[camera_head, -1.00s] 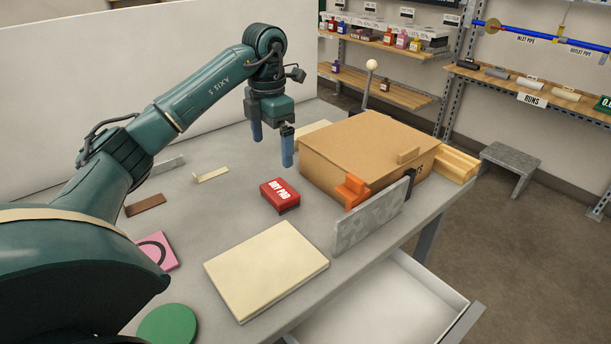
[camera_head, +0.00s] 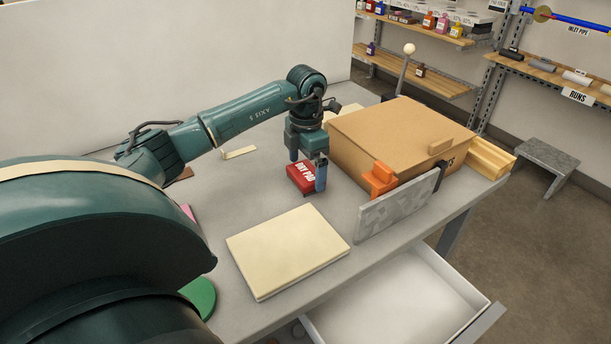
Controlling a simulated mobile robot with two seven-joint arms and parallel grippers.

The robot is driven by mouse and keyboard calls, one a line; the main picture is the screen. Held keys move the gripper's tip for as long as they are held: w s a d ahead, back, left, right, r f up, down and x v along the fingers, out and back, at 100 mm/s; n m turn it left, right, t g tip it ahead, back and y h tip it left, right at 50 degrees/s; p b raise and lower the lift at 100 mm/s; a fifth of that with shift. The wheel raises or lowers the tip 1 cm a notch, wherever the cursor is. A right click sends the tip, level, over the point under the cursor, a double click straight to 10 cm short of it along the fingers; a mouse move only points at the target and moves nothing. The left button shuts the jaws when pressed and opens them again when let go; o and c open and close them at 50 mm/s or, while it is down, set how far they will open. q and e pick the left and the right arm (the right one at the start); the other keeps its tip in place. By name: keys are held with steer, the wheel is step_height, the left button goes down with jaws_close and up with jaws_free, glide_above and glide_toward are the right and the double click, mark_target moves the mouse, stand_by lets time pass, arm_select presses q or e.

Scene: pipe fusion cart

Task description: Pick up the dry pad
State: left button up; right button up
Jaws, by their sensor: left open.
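The dry pad (camera_head: 301,178) is a small red block with white lettering, lying on the grey table in the middle of the view. My left gripper (camera_head: 308,171) is open and low over it. One blue finger stands in front of the pad's right part and hides some of its lettering. The other finger shows just behind the pad's upper edge. I cannot tell whether either finger touches it. My right gripper is not in view.
A brown box (camera_head: 393,139) with an orange clamp (camera_head: 379,179) and a grey plate (camera_head: 398,207) stands close right of the pad. A cream board (camera_head: 287,250) lies in front. An open white drawer (camera_head: 405,300) juts out below the table edge.

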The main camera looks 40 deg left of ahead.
mark_target(306, 171)
arm_select(q)
steer(key=shift+f, duration=0.8)
steer(key=shift+c, duration=0.2)
steer(key=c, duration=0.9)
steer(key=shift+o, duration=0.2)
step_height(306, 171, up, 10)
